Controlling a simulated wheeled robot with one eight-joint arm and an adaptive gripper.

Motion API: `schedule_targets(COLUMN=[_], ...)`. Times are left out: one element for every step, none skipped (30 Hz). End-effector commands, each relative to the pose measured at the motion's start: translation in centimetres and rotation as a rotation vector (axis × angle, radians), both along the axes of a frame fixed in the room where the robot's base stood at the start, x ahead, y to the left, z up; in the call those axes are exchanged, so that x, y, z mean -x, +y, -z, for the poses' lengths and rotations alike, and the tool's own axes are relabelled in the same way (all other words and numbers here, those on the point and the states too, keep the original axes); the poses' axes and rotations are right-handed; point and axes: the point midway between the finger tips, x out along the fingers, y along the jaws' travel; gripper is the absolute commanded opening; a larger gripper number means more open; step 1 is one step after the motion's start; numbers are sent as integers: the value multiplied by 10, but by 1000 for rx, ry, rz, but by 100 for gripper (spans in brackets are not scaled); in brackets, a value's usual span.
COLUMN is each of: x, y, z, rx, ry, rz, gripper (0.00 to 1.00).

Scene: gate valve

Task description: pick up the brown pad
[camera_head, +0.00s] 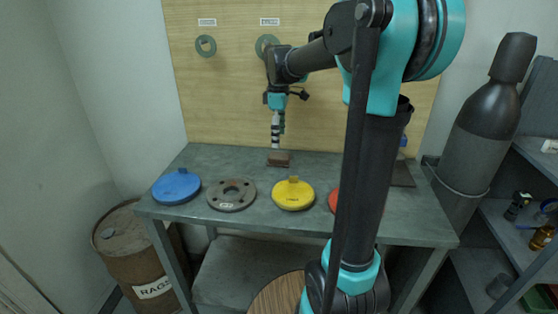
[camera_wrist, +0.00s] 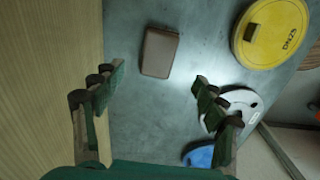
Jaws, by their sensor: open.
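The brown pad (camera_head: 279,159) is a small rectangular block lying flat on the grey table near its back edge, by the wooden board. In the wrist view, the brown pad (camera_wrist: 159,52) lies on the bare tabletop, ahead of the fingertips and roughly centred between them. My gripper (camera_head: 277,138) hangs over the pad in the head view, pointing down. In the wrist view, my gripper (camera_wrist: 158,78) has its two fingers spread wide with nothing between them. The height of the gap between fingertips and pad is hard to tell.
A blue disc (camera_head: 177,187), a grey flange (camera_head: 232,195), a yellow disc (camera_head: 293,195) and a partly hidden red disc (camera_head: 333,200) lie along the table's front. The wooden board (camera_head: 230,90) stands close behind the pad. Bare tabletop surrounds the pad.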

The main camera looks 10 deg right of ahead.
Motion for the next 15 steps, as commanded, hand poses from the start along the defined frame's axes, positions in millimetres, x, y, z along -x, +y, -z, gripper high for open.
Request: schedule_targets(x=[0,0,0,0,0,0,0,0,0,0,-1,-1,-1,-2,-2], y=[0,0,0,0,0,0,0,0,0,0,0,-1,-1,-1,-1], z=[9,14,19,23,26,28,30,32,33,35,37,41,45,49,55], rx=[0,0,0,0,0,0,0,0,0,0,0,0,0,0,0], ry=[0,0,0,0,0,0,0,0,0,0,0,0,0,0,0], rz=[0,0,0,0,0,0,0,0,0,0,1,1,1,1,1], gripper=[72,72,72,72,72,72,72,72,72,72,72,72,72,72,72])
